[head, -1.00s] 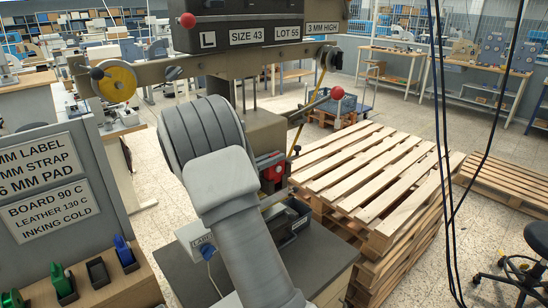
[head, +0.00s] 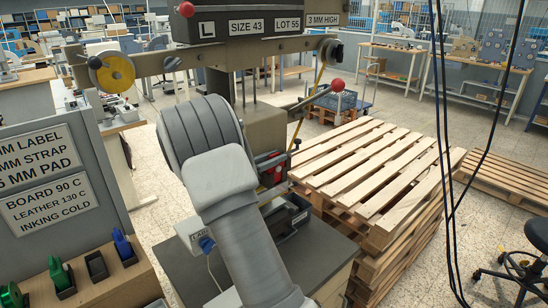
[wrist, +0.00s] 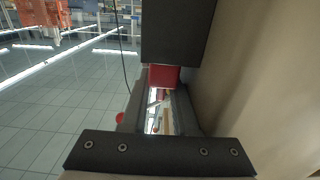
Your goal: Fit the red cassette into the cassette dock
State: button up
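The red cassette (wrist: 164,75) shows in the middle of the wrist view. It sits between the far ends of two dark fingers of my gripper (wrist: 161,92), which look shut on it. A dark block (wrist: 178,32) stands just beyond the cassette and hides its far side. I cannot tell whether they touch. In the head view my arm covers most of the gripper, and red parts (head: 271,176) show just right of my wrist, at the press. I cannot make out the cassette dock for certain.
The press (head: 262,88) has a lever with a red knob (head: 337,85). A labelled box (head: 194,235) stands on the grey table (head: 185,270) below. Stacked pallets (head: 375,180) stand to the right. Green (head: 60,274) and blue (head: 122,245) items stand at left. Dark cables hang at right.

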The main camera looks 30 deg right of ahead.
jog(key=shift+o, duration=0.4)
jog(key=shift+a, duration=0.25)
jog(key=s+a+b, duration=0.2)
jog(key=a, duration=1.4)
jog(key=shift+s+a, duration=0.25)
jog(key=shift+a, duration=0.15)
jog(key=shift+w, duration=0.1)
